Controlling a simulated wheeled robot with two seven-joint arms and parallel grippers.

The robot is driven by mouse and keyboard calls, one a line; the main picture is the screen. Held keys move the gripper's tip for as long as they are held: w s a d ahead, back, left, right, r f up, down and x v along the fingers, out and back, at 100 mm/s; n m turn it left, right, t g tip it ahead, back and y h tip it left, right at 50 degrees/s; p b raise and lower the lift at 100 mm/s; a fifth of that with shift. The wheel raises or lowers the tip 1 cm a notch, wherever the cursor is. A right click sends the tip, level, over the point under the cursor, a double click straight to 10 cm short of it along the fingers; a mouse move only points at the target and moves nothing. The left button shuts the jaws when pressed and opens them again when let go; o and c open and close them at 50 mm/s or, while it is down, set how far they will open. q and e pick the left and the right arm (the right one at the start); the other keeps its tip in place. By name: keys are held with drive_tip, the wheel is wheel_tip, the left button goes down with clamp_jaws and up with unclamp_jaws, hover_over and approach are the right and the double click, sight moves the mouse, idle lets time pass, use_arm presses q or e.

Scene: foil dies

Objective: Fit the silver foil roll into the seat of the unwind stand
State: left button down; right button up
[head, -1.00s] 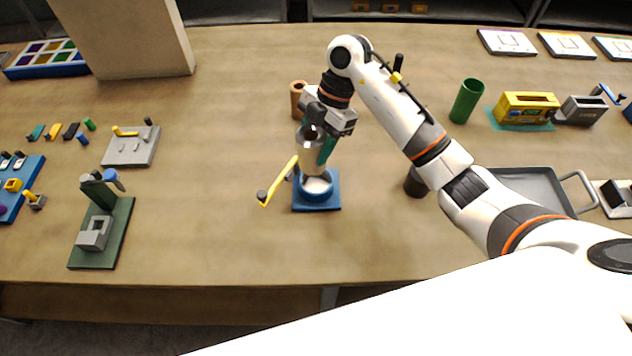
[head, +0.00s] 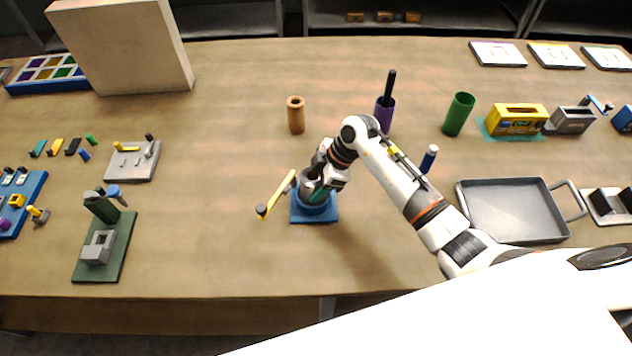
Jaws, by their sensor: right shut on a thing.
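The unwind stand is a blue square base (head: 315,219) with a round blue seat, near the middle of the table. A yellow arm (head: 279,194) with a dark knob stands out to its left. My right gripper (head: 318,186) comes down over the stand and is shut on the silver foil roll (head: 308,185). The roll's lower end is at the blue seat ring; whether it is fully down inside cannot be told, as the gripper hides much of it. My left gripper is not in view.
A brown roll (head: 296,115), a purple cup (head: 384,114) with a black rod and a green cup (head: 458,114) stand behind. A grey tray (head: 512,238) lies right. A green stand (head: 118,262) and a grey plate (head: 133,160) lie left. Table around the blue stand is clear.

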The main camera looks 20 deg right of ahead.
drive_tip(key=shift+f, duration=0.25)
drive_tip(key=shift+f, duration=0.15)
drive_tip(key=o, duration=1.2)
drive_tip(key=b+v, duration=0.2)
drive_tip(key=v, duration=1)
